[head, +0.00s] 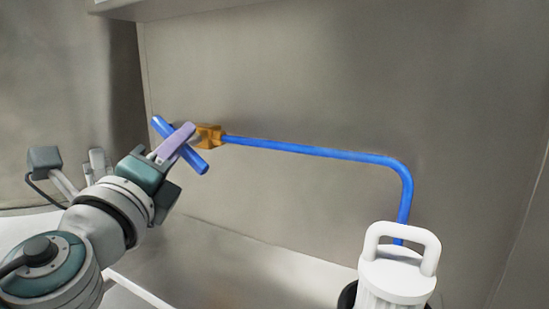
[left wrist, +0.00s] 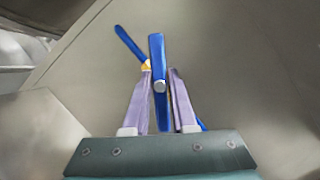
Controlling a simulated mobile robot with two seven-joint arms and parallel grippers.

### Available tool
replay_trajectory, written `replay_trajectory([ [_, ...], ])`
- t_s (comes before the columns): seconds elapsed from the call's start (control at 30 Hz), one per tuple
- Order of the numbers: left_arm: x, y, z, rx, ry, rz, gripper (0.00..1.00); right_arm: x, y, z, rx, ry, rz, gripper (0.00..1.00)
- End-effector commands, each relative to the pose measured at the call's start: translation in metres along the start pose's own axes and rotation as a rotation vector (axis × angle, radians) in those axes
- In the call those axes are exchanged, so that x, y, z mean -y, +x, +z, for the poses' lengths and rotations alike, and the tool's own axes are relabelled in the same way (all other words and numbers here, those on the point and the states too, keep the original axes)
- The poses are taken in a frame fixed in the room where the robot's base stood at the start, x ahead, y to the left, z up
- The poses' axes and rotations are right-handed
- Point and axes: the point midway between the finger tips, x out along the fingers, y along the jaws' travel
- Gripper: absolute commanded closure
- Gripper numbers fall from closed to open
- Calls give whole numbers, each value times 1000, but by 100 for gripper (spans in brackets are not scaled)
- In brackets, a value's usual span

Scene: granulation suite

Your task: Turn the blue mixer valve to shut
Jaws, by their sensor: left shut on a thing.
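The blue mixer valve has a bar-shaped blue handle (head: 196,159) on an orange-yellow body (head: 209,135), at the left end of a blue pipe (head: 310,151). In the head view the handle slants from upper left to lower right, at an angle to the pipe. My left gripper (head: 180,140) is at the handle, with its lilac fingers on it. In the left wrist view the handle (left wrist: 157,65) stands between the two fingers of my left gripper (left wrist: 160,92), which is shut on it. The fingers hide part of the handle and valve body. My right gripper is not in view.
The blue pipe runs right along a grey wall (head: 290,70) and bends down behind a white vessel (head: 396,275) with a white handle, at lower right. The space in front of the wall between the valve and vessel is clear.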

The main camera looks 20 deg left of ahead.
Motion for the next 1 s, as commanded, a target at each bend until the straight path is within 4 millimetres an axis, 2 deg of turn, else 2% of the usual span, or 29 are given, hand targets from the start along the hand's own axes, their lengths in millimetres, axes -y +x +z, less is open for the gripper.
replay_trajectory([
  [0.03,-4,-1,-3,0,40,-18,100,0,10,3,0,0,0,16],
  [0.5,-4,-1,-3,-1,455,-190,100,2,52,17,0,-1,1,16],
  [1.0,-2,-1,-1,-1,799,-332,100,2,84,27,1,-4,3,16],
])
